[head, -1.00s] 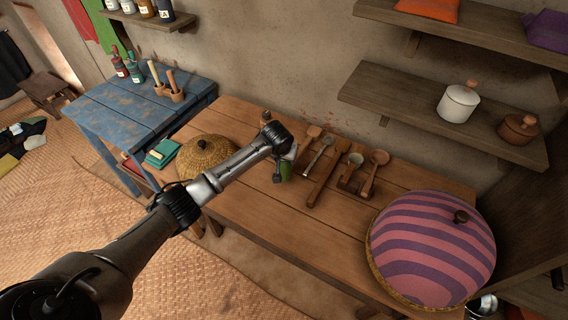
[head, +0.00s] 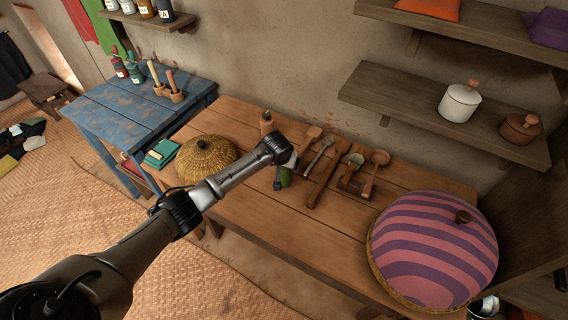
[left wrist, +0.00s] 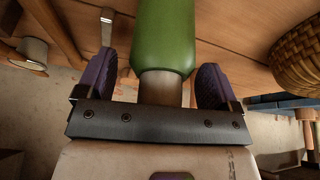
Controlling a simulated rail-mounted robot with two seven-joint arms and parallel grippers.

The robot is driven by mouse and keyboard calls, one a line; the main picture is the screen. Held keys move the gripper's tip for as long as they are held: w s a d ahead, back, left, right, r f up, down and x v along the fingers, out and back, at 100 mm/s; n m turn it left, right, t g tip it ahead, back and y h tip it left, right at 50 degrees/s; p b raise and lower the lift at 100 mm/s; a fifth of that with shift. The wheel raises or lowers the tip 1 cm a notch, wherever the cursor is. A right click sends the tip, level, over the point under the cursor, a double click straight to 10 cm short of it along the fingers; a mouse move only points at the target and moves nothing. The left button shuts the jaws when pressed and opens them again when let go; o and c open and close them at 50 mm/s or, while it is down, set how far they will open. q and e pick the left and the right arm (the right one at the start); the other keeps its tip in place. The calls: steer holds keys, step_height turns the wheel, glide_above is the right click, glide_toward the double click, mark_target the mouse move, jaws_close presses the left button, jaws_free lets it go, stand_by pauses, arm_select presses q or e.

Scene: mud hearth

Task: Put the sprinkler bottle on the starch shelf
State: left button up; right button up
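A green bottle (head: 286,178), which I take as the sprinkler bottle, is on the wooden table, mostly hidden behind my left gripper (head: 284,172) in the head view. In the left wrist view the green bottle (left wrist: 163,40) with its pale neck lies between the two purple fingers of my left gripper (left wrist: 157,85). A gap shows at its left side, and the fingers look open around it. The labels do not show which shelf is the starch shelf; a wall shelf (head: 150,20) with labelled bottles is at upper left, and a lower right shelf (head: 400,95) holds pots. My right gripper is out of view.
Wooden spoons and tools (head: 322,180) lie just right of the bottle. A woven basket lid (head: 205,155) is to its left, a small brown bottle (head: 267,122) behind it. A big striped dome cover (head: 430,250) fills the table's right end. A blue table (head: 140,105) stands left.

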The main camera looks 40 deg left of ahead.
arm_select(q)
steer(key=shift+s+r, duration=0.1)
steer(key=shift+r, duration=0.35)
steer(key=p+v, duration=0.3)
steer(key=v, duration=0.8)
steer(key=s+d+f+m+h, duration=0.1)
steer(key=s+d+f+m, duration=0.1)
steer(key=s+d+f, duration=0.5)
steer(key=s+d+f+m+h, duration=0.1)
steer(key=s+d+f+m, duration=0.25)
steer(key=s+d, duration=0.4)
steer(key=s+d+f, duration=0.1)
steer(key=s+d, duration=0.3)
steer(key=s, duration=0.9)
steer(key=shift+d+f+m+h, duration=0.2)
steer(key=shift+f+m+h, duration=0.05)
steer(key=shift+m+h, duration=0.1)
steer(key=shift+o, duration=0.4)
steer(key=s+r, duration=0.2)
steer(key=s, duration=0.6)
steer(key=shift+d+m+g, duration=0.3)
steer(key=shift+s+r, duration=0.15)
steer(key=shift+s, duration=0.2)
